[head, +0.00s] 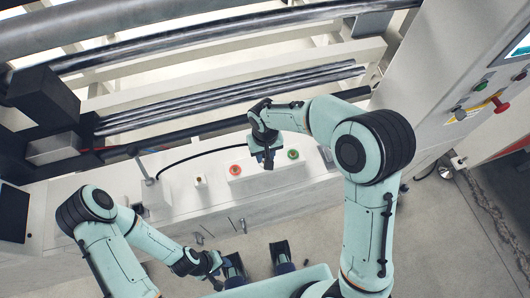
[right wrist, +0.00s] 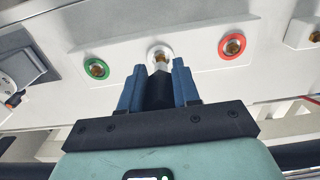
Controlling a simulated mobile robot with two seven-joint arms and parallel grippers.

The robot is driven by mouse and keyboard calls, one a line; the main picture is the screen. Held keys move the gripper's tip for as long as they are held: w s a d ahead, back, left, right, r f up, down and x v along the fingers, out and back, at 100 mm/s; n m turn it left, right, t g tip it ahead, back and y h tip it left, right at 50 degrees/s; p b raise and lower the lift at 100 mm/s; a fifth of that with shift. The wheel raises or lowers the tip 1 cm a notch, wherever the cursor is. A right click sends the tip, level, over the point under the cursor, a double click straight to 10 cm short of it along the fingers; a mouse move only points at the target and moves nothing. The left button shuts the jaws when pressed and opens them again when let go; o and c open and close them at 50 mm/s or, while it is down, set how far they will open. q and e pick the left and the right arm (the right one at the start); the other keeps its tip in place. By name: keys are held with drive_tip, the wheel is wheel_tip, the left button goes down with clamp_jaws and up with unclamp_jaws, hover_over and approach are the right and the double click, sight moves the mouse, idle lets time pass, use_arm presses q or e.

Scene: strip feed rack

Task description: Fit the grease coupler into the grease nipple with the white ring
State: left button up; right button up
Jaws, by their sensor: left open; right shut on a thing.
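The nipple with the white ring (right wrist: 160,56) sits on the pale panel in the right wrist view, between the green-ringed nipple (right wrist: 96,68) and the red-ringed nipple (right wrist: 232,46). My right gripper (right wrist: 157,88) is shut on the dark grease coupler (right wrist: 157,95), whose front end lines up just below the white ring's metal centre. I cannot tell whether they touch. In the head view my right gripper (head: 266,160) hides the white ring, between the red ring (head: 235,170) and green ring (head: 293,154). My left gripper (head: 216,272) is open and low, away from the panel.
A black hose (head: 195,157) curves from a thin post (head: 145,168) towards my right gripper. Long metal bars (head: 230,97) lie in the rack behind. A control cabinet (head: 455,70) stands at right. A dark screen (head: 14,212) is at far left.

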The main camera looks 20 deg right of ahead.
drive_tip(key=shift+f+b, duration=0.55)
drive_tip(key=shift+f, duration=0.35)
drive_tip(key=o, duration=1.1)
drive_tip(key=shift+r, duration=0.1)
wheel_tip(320, 180, up, 13)
drive_tip(key=shift+r+p, duration=0.15)
drive_tip(key=shift+p, duration=0.65)
